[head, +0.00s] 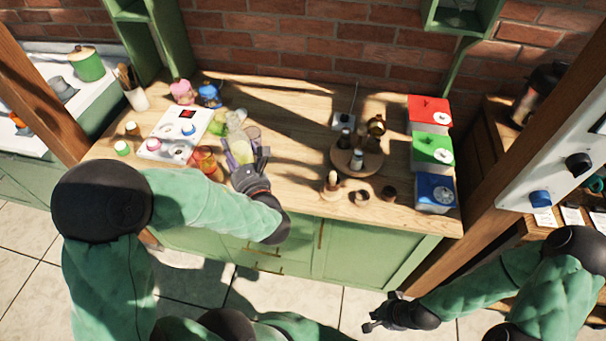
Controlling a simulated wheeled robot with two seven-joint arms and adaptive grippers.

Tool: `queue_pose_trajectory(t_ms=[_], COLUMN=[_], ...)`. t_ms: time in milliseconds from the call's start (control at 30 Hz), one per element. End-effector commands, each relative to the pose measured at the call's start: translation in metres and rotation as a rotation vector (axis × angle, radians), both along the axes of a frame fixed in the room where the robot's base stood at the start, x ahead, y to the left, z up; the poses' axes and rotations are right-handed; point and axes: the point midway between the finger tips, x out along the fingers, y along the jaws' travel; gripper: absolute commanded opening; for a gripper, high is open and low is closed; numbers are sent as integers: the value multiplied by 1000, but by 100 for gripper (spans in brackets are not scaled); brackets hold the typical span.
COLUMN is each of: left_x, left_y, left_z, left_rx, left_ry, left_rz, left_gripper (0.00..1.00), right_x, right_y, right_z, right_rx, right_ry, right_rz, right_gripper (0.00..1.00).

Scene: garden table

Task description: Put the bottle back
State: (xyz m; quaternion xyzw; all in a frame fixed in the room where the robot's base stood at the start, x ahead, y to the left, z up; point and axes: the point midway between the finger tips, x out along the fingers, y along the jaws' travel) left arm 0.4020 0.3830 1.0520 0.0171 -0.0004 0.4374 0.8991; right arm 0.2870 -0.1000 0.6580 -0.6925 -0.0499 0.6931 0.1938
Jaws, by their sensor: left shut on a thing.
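My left gripper (247,160) reaches over the front of the wooden counter from the left, with its fingers around a pale yellow-green bottle (240,149). It is shut on this bottle, whose lower part is partly hidden by the fingers. Other bottles and jars crowd close by: an orange jar (205,160), a purplish clear one (253,134) and a pale yellow one (236,119). Whether the held bottle touches the counter I cannot tell. My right gripper (381,312) is low in front of the cabinet, away from the counter, with its fingers apart and empty.
A white tray (167,124) with coloured lids lies left of the bottles. Pink (183,91) and blue (209,95) items stand behind. A round wooden stand (371,163) holds small jars; red, green and blue boxes (432,150) line the right. The counter's middle (295,125) is clear.

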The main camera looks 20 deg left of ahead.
Motion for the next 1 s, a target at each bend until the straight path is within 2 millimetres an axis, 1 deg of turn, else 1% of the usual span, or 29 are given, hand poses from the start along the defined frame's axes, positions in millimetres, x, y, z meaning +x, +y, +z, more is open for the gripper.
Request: queue_pose_trajectory(t_ms=[67, 167, 533, 600, 700, 800, 1000], left_x=[4, 16, 80, 88, 99, 108, 117], left_y=[0, -6, -39, -43, -48, -52, -56], left_z=[-2, -9, -42, -54, -69, -80, -89], left_rx=[1, 0, 1, 0, 1, 1, 0], left_ry=[-2, -2, -4, -2, -1, -2, -3], left_rz=[4, 3, 3, 4, 4, 4, 5], left_gripper=[17, 17, 17, 17, 17, 17, 17], right_x=[0, 0, 0, 0, 0, 0, 0], right_y=[0, 0, 0, 0, 0, 0, 0], right_z=[-2, -7, -31, -37, -44, -49, -53], right_rx=[0, 0, 0, 0, 0, 0, 0], right_ry=[1, 1, 1, 1, 1, 1, 1], right_rz=[1, 1, 0, 0, 0, 0, 0], right_gripper=[0, 0, 0, 0, 0, 0, 0])
